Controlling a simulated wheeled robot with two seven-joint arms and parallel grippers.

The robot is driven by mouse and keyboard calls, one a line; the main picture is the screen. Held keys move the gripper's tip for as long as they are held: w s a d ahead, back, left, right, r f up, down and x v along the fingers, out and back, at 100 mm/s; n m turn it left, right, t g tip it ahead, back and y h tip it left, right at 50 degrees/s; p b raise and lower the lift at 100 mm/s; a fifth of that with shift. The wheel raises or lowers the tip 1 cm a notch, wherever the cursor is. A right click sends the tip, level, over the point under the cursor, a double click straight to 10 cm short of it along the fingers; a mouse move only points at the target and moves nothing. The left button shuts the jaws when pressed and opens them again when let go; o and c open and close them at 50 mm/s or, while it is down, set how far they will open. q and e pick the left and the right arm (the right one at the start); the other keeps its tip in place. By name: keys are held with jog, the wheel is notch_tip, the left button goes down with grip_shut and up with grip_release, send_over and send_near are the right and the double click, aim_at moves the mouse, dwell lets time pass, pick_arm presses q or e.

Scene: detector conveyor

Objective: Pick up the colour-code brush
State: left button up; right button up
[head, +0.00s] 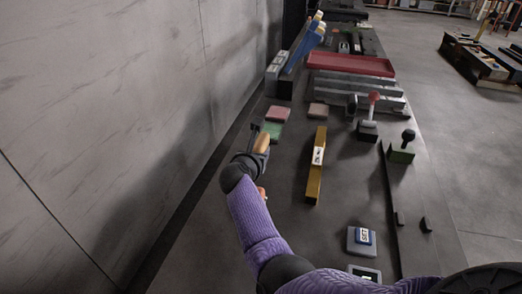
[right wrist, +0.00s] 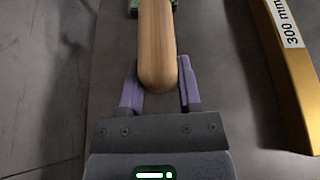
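The colour-code brush shows as a rounded wooden handle (head: 262,143) on the dark bench in the head view. In the right wrist view the handle (right wrist: 157,42) points toward me. A green part (head: 271,130) shows at its far end; I cannot tell whether it belongs to the brush or lies under it. My right gripper (right wrist: 160,92) is open, with one purple finger on each side of the handle's near end. A gap shows beside the right finger; the handle overlaps the left finger in the picture, so contact there is unclear. My left gripper is not in view.
A yellow 300 mm bar (head: 314,185) lies to the right of the brush. Pink block (head: 278,114) and tan block (head: 318,110) lie beyond. A red tray (head: 350,64) is farther back. A grey wall (head: 110,120) runs along the left. A SET button (head: 362,238) is nearer.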

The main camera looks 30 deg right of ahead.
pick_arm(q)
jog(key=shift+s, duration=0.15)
pick_arm(e)
grip_shut()
notch_tip(320, 180, up, 6)
jog(key=p, duration=0.3)
notch_tip(320, 180, up, 4)
jog(key=shift+r+p, duration=0.1)
jog(key=shift+p, duration=0.95)
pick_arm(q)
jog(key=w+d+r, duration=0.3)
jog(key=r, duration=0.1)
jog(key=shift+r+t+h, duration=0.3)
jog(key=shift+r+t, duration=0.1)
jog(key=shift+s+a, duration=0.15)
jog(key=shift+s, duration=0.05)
